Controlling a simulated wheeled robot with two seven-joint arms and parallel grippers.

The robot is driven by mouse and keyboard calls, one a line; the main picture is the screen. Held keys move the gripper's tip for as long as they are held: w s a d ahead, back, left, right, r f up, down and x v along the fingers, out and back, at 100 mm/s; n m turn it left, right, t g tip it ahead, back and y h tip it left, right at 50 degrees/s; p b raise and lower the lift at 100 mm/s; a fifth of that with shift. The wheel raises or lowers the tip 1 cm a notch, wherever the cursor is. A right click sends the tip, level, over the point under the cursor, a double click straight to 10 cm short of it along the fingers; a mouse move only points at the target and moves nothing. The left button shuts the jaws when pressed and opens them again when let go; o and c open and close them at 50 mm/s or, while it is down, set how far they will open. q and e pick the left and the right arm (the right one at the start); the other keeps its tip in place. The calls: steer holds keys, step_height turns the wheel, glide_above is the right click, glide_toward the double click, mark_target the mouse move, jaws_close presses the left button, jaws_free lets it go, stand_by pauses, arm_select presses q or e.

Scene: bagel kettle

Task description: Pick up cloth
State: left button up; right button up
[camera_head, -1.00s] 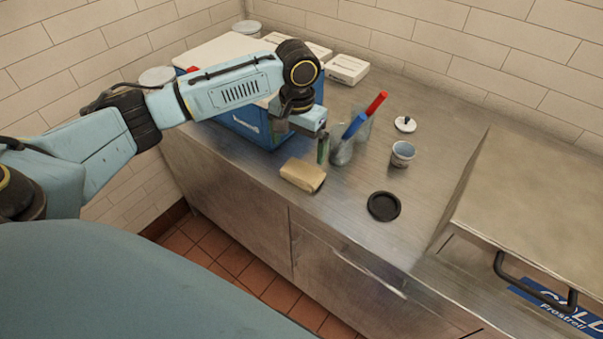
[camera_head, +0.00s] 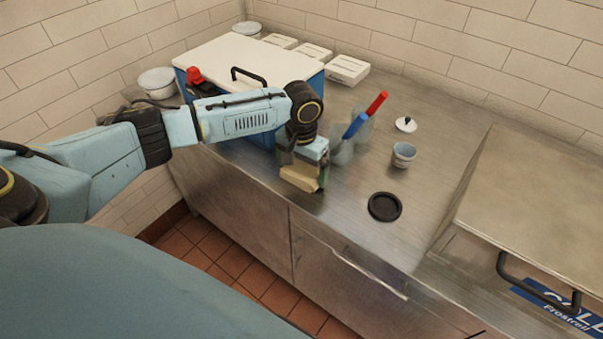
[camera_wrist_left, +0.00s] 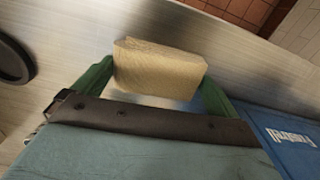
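The cloth (camera_head: 300,178) is a tan folded block on the steel counter near its front edge. My left gripper (camera_head: 303,172) is low over it, pointing down. In the left wrist view the cloth (camera_wrist_left: 158,68) lies between the two green fingers of my left gripper (camera_wrist_left: 156,76). The fingers are spread wide, one by each end of the cloth, with little gap. Whether they touch it is hard to tell. My right gripper is not in view.
A clear holder with a blue marker (camera_head: 355,126) and a red marker (camera_head: 376,103) stands close behind the gripper. A blue cooler (camera_head: 259,133) is at the left. A black disc (camera_head: 384,206) and a small cup (camera_head: 403,155) are to the right.

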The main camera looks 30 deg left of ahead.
mark_target(301, 170)
arm_select(q)
steer(key=c, duration=0.7)
step_height(301, 170, up, 10)
steer(key=shift+r+p, duration=0.1)
steer(key=shift+p, duration=0.3)
